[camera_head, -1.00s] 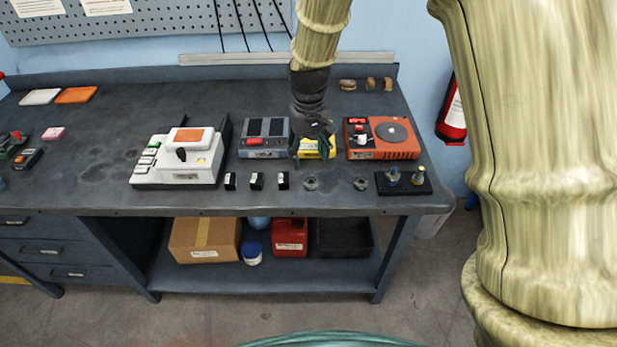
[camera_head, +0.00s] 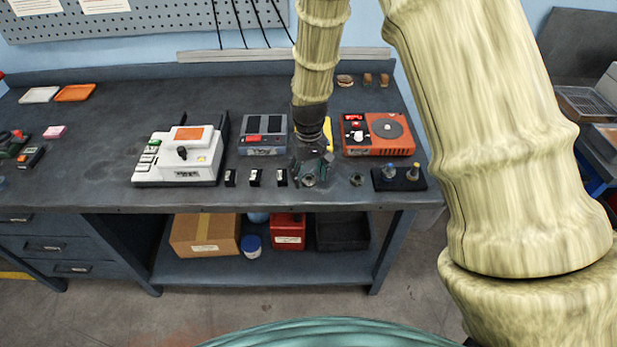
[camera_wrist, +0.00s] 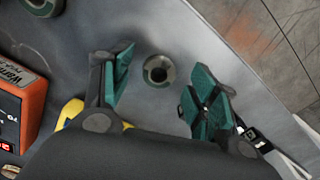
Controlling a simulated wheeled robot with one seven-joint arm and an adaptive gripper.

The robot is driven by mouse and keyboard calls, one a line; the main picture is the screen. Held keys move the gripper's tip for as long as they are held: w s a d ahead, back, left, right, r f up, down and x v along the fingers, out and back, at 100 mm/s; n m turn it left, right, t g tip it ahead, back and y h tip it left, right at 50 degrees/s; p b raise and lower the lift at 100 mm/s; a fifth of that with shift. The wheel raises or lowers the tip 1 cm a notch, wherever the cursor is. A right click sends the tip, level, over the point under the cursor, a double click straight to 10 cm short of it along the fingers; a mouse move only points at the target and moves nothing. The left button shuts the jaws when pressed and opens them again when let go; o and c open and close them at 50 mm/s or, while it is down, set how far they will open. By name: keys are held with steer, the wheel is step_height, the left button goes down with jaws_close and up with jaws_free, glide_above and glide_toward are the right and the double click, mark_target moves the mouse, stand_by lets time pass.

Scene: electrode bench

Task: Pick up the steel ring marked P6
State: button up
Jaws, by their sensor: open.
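A small dark steel ring (camera_head: 308,181) lies on the bench near its front edge. It also shows in the wrist view (camera_wrist: 158,71), flat on the top, between my fingers and apart from both. A second similar ring (camera_head: 357,179) lies to its right; part of it shows at the upper left of the wrist view (camera_wrist: 41,6). I cannot read a P6 mark on either. My gripper (camera_head: 312,165) is open and empty just above and behind the first ring; its teal fingers (camera_wrist: 162,66) stand on either side of it in the wrist view.
Black labelled blocks (camera_head: 255,177) stand left of the ring, and a dark plate with two posts (camera_head: 400,186) stands right. Behind are a grey device (camera_head: 263,135), a partly hidden yellow item (camera_head: 308,131) and an orange device (camera_head: 378,133). The bench's front edge is close.

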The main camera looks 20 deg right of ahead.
steer(key=shift+f, duration=0.7)
steer(key=shift+c, duration=0.3)
steer(key=c, duration=1)
steer(key=shift+c, duration=0.5)
steer(key=shift+r, duration=0.15)
